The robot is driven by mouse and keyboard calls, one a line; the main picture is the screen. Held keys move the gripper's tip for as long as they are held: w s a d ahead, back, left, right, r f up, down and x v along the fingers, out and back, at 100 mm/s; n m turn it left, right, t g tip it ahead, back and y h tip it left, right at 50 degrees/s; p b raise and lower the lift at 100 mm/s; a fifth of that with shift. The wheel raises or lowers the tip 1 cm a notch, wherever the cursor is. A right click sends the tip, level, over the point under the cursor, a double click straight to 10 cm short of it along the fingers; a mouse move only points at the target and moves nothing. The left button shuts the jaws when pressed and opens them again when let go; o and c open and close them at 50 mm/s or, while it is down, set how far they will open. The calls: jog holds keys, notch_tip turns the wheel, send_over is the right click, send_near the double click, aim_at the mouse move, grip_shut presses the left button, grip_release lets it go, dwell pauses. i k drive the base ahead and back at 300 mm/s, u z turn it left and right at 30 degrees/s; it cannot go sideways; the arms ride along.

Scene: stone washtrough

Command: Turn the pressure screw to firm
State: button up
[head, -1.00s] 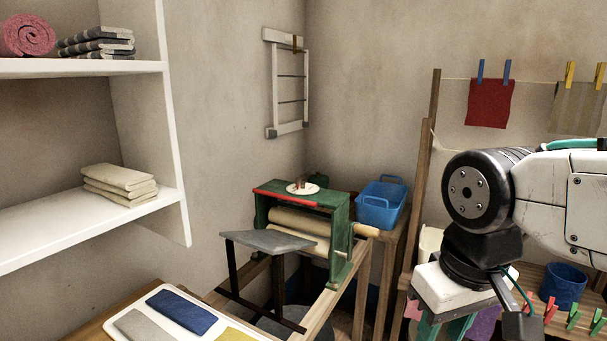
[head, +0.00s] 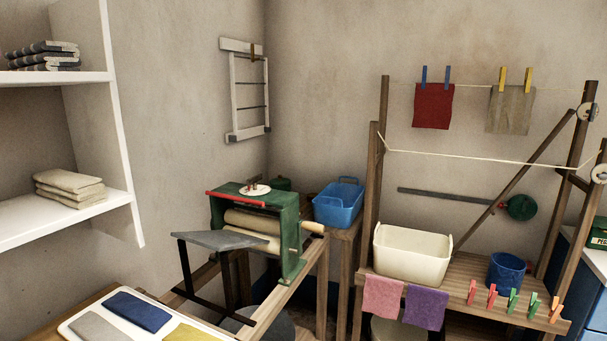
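The pressure screw (head: 253,188) sits on top of the green wringer frame (head: 290,232), as a small brownish handle over a round pale dial. Any marks on the dial are too small to read. A red bar (head: 235,200) runs along the front of the frame's top. Two pale rollers (head: 252,222) lie one above the other inside the frame. My gripper is not in view now, so I cannot see where it is relative to the screw.
A grey slanted board (head: 218,240) stands before the wringer. A blue basket (head: 338,203) is just right of it. A tray of folded cloths (head: 72,328) lies in front. A drying rack with a cream tub (head: 412,253) and a blue bucket (head: 506,270) stands right.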

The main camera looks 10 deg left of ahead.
aim_at(253, 181)
jog(key=z, duration=0.15)
jog(key=i, duration=1.15)
jog(key=u, duration=0.75)
